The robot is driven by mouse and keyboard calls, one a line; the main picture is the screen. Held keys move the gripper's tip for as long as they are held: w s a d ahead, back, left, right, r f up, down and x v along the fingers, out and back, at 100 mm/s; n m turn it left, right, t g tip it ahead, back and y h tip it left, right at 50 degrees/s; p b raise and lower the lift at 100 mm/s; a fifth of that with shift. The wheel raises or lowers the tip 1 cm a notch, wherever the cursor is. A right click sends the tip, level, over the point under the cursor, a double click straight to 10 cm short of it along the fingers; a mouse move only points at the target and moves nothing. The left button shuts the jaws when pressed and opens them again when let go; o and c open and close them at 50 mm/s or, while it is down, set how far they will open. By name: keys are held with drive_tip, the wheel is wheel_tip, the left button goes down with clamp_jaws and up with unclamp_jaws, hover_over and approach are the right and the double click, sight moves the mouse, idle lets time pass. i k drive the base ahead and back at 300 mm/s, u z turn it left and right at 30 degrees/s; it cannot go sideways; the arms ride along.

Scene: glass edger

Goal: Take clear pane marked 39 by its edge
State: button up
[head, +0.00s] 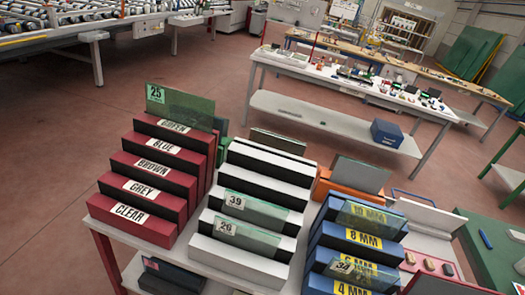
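The clear pane marked 39 (262,213) stands in a middle slot of the white stepped rack (235,262), leaning slightly. Its white label with 39 is at its upper left, and its top edge is free. A similar pane marked 26 (252,239) stands one step lower, in front of it. The lower edge of pane 39 is hidden in its slot. My gripper is not in view, so I cannot see its fingers or whether it holds anything.
Left is a red rack (135,225) with colour labels and pane 25 (180,107) on top. Right is a blue rack (325,240) with thickness labels and several panes. An orange rack (327,187) stands behind. A long workbench (345,85) and open red floor (60,200) lie beyond.

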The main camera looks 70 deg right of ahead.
sight(255, 212)
drive_tip(key=z, duration=0.6)
drive_tip(key=i, duration=0.95)
drive_tip(key=z, duration=0.75)
